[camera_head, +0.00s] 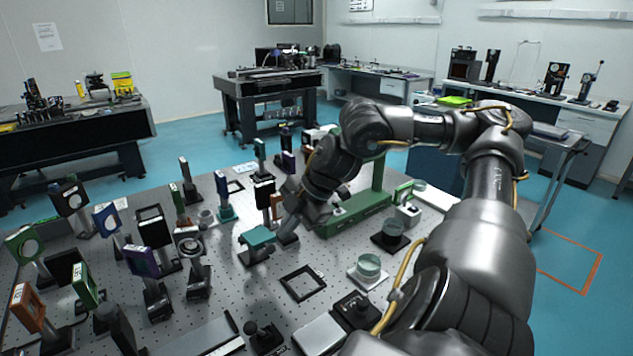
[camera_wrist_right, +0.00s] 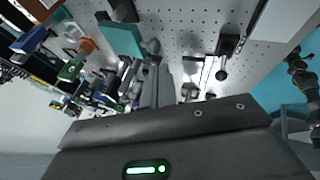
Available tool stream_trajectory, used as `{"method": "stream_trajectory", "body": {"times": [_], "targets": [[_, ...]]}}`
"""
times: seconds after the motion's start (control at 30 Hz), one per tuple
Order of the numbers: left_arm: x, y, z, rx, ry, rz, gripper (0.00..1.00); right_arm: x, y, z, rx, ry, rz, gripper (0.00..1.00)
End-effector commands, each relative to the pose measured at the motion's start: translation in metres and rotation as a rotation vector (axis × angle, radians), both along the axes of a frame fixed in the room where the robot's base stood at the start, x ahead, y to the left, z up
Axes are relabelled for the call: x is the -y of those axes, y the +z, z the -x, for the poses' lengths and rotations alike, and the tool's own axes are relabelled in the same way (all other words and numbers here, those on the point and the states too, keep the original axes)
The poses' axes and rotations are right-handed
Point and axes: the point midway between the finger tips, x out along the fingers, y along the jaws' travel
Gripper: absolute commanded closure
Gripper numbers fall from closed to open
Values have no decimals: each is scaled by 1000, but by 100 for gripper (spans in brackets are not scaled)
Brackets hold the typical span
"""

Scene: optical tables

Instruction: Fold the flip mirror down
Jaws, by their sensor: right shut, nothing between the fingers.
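A teal plate (camera_head: 257,238) lies about flat, low over the perforated optical table, and looks like the flip mirror, though I cannot be sure. The same teal plate shows in the right wrist view (camera_wrist_right: 122,38), left of my fingers. My right gripper (camera_head: 287,232) is just right of the plate, pointing down. In the wrist view my right gripper's fingers (camera_wrist_right: 157,82) are together with nothing between them. The tips look close to the plate; I cannot tell whether they touch. My left gripper is in neither view.
Several upright framed optics, such as a purple one (camera_head: 141,261) and a green one (camera_head: 24,244), crowd the table's left. A black square frame (camera_head: 302,283) lies flat in front. A green stand (camera_head: 352,212) and a glass dish (camera_head: 368,268) are to the right.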

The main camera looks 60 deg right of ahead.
Motion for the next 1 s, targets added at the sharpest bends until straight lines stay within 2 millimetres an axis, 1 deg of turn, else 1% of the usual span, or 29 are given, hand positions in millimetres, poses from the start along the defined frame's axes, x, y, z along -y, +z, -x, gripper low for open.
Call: {"method": "stream_trajectory", "body": {"times": [0.03, 0.17, 0.2, 0.3, 0.43, 0.6, 0.83, 1.0], "targets": [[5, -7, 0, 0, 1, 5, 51, 1, -1, 3, 6, -1, 1, 100], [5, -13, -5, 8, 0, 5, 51, 3, 4, 15, 6, -4, 2, 100], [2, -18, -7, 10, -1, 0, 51, 5, 7, 22, 6, -4, 6, 100], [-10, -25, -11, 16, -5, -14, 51, 6, 16, 38, 4, -6, 5, 100], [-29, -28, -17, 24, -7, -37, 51, 8, 28, 56, 5, -6, 4, 100], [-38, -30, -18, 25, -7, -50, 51, 9, 38, 72, 2, -4, 2, 100], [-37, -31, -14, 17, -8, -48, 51, 9, 42, 78, -1, -3, -1, 100], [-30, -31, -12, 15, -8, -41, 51, 9, 42, 78, -1, -3, -1, 100]]}}
